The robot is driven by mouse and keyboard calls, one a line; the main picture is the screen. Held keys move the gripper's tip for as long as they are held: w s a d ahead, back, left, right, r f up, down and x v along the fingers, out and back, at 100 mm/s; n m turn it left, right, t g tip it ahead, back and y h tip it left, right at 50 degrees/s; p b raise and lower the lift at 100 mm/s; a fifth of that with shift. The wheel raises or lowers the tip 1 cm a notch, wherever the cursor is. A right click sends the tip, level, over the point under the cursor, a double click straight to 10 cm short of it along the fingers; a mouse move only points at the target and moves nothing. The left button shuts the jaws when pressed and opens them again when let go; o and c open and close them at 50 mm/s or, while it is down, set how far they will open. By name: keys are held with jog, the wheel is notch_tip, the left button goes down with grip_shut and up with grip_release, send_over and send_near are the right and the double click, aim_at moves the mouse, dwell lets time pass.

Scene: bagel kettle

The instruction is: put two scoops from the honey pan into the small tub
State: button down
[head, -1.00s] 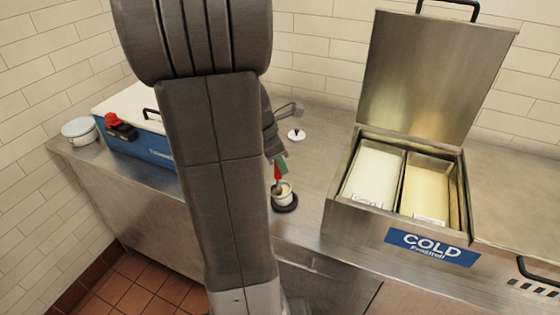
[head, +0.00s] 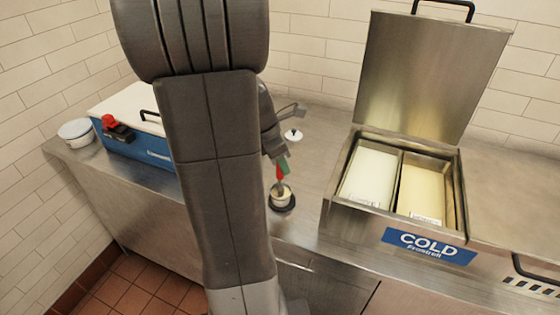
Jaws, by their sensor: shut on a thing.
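My gripper (head: 279,155) is shut on a scoop (head: 280,174) with a red and green part on its handle. The scoop points down, and its lower end is at the mouth of the small tub (head: 281,196). I cannot tell whether it touches the tub or what it carries. The tub is pale and stands on a dark round base on the counter; its contents are too small to make out. Two pans sit in the open cold box: a whitish pan (head: 369,178) and a yellowish pan (head: 423,190). Their labels are unreadable, so I cannot tell which is honey.
The cold box (head: 340,215) has its lid (head: 430,75) raised behind it. A white lid with a black knob (head: 293,136) lies behind the tub. A blue box (head: 140,140) with a red-topped item and a whitish bowl (head: 76,131) are at left. My arm hides the middle counter.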

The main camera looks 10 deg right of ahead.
jog(key=shift+r+p, duration=4)
jog(key=shift+r, duration=0.55)
jog(key=shift+f, duration=0.15)
